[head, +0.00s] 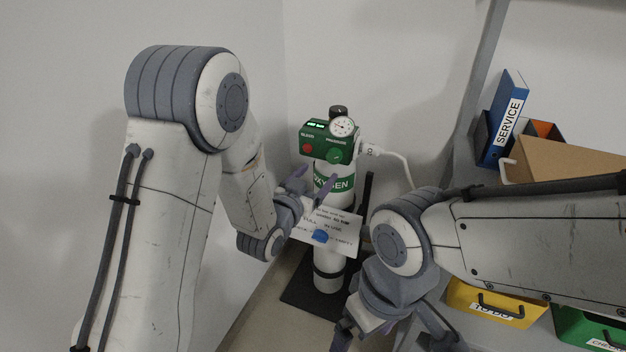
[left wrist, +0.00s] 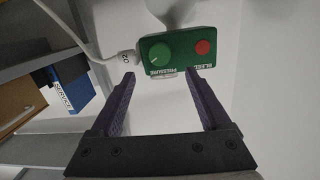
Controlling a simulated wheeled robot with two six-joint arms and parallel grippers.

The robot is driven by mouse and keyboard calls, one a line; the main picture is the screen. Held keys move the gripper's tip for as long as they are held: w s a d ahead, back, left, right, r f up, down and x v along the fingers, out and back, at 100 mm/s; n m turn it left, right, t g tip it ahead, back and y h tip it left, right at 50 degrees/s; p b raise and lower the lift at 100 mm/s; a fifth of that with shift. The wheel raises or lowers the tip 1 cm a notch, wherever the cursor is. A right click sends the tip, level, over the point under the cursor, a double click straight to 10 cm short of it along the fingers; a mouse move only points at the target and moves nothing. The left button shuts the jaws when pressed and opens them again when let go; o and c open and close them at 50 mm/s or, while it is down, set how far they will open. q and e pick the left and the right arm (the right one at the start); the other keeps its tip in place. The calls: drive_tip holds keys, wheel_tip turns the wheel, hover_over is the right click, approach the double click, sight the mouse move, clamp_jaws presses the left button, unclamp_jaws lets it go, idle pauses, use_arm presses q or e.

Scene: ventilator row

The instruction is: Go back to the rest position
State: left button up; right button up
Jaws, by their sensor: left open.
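My left gripper (head: 316,180) is open in front of the white oxygen cylinder (head: 328,274), just below its green regulator box (head: 318,145). In the left wrist view, nothing is between the two fingers (left wrist: 161,76), and the green box (left wrist: 176,50) with its green knob and red button is beyond the tips. Whether a finger touches the cylinder I cannot tell. My right gripper (head: 396,332) is low at the bottom of the head view. Its fingers are spread apart, with part cut off by the picture edge.
A white tag (head: 343,228) with a blue piece hangs at the cylinder. A white hose (head: 401,166) leaves the regulator to the right. A grey shelf at the right holds a blue SERVICE binder (head: 503,118), a cardboard box (head: 570,160) and a yellow drawer (head: 492,303). Walls close in behind.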

use_arm(q)
drive_tip(key=shift+v, duration=1.1)
drive_tip(key=s+d+f+m+g+y, duration=0.1)
drive_tip(key=s+d+g, duration=0.1)
drive_tip(key=s+g, duration=0.3)
drive_tip(key=s+d+f+g+y, duration=0.1)
drive_tip(key=s+d+f+g, duration=0.15)
drive_tip(key=s, duration=0.45)
drive_tip(key=s+a+r+m+g+y, duration=0.15)
drive_tip(key=s+g, duration=0.25)
drive_tip(key=s, duration=0.7)
drive_tip(key=s+a+r+g+y, duration=0.15)
drive_tip(key=s+g, duration=0.25)
drive_tip(key=s, duration=0.7)
wheel_tip(320, 180, up, 21)
drive_tip(key=p, duration=2.1)
drive_tip(key=shift+w+a, duration=0.35)
drive_tip(key=shift+w, duration=0.05)
